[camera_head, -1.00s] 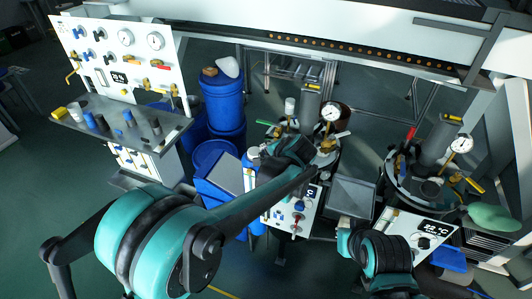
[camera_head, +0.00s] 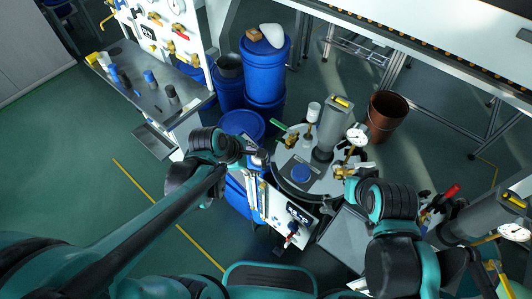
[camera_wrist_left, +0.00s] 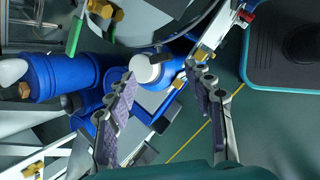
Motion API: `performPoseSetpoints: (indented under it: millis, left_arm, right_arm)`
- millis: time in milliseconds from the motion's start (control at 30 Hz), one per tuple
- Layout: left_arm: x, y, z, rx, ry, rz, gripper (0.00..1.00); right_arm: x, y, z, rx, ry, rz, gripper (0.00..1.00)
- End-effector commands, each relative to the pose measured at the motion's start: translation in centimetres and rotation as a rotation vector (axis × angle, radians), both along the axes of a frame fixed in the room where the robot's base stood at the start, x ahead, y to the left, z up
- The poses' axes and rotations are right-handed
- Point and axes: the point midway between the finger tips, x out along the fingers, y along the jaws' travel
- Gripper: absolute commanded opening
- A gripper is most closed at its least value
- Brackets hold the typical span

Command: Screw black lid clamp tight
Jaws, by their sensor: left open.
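The round grey vessel lid (camera_head: 322,182) lies in the middle of the head view, with a blue cap (camera_head: 300,173) on it. My left gripper (camera_head: 262,158) is at the lid's left edge. In the left wrist view its two fingers with purple pads (camera_wrist_left: 163,104) stand wide apart and hold nothing. A white-topped blue cylinder (camera_wrist_left: 145,70) shows beyond the gap between them. The vessel's rim (camera_wrist_left: 168,32) is above the fingers in that view. I cannot clearly make out the black lid clamp. My right arm is at the lid's right side; its fingers are not clear.
A pressure gauge (camera_head: 357,134), a grey column (camera_head: 333,125) and a green-handled valve (camera_head: 284,133) stand up from the lid. Blue barrels (camera_head: 265,70) are behind it. A control panel (camera_head: 290,222) is in front. Open floor lies to the left.

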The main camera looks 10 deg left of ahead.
Motion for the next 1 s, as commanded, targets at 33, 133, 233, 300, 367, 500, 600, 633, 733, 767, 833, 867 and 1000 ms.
performPoseSetpoints:
  millis: [33, 133, 233, 300, 367, 500, 600, 633, 733, 767, 833, 867, 1000]
  left_arm:
    - [0.2, -0.2, -0.6, -0.003, 0.001, 0.003, 0.53]
    - [0.8, -0.7, -2.1, -0.001, 0.001, -0.001, 0.53]
    - [1.5, -1.2, -3.6, -0.001, 0.0, 0.0, 0.53]
    - [2.0, -1.6, -4.6, 0.0, -0.001, -0.002, 0.53]
    - [2.3, -1.9, -5.3, 0.0, -0.001, -0.002, 0.53]
    - [2.9, -2.2, -6.3, 0.0, 0.0, -0.001, 0.53]
    - [3.0, -2.3, -6.5, 0.0, 0.0, -0.001, 0.53]
    - [3.0, -2.3, -6.6, 0.0, 0.0, -0.001, 0.53]
    - [3.0, -2.4, -6.5, 0.002, 0.0, -0.001, 0.53]
    - [3.0, -2.3, -6.5, 0.002, 0.0, -0.001, 0.53]
    - [3.0, -2.4, -6.5, 0.002, 0.0, -0.001, 0.53]
    - [3.0, -2.4, -6.5, 0.002, 0.0, -0.001, 0.45]
    - [3.0, -2.3, -6.5, 0.002, 0.0, -0.001, 0.08]
  right_arm:
    - [0.0, 0.0, -0.5, 0.0, 0.0, 0.0, 0.0]
    - [0.0, 0.0, -1.4, 0.0, 0.0, 0.0, 0.0]
    - [0.0, 0.0, -2.3, 0.0, 0.0, 0.0, 0.0]
    - [0.0, 0.0, -2.9, 0.0, 0.0, 0.0, 0.0]
    - [0.0, 0.0, -3.3, 0.0, 0.0, 0.0, 0.0]
    - [0.0, 0.0, -3.8, 0.0, 0.0, 0.0, 0.0]
    - [0.0, 0.0, -3.8, 0.0, 0.0, 0.0, 0.0]
    - [0.0, 0.0, -3.8, 0.0, 0.0, 0.0, 0.0]
    - [0.0, 0.0, -3.8, 0.0, 0.0, 0.0, 0.0]
    - [0.0, 0.0, -3.8, 0.0, 0.0, 0.0, 0.0]
    - [0.0, 0.0, -3.8, 0.0, 0.0, 0.0, 0.0]
    - [0.0, 0.0, -3.8, 0.0, 0.0, 0.0, 0.0]
    - [0.0, 0.0, -3.8, 0.0, 0.0, 0.0, 0.0]
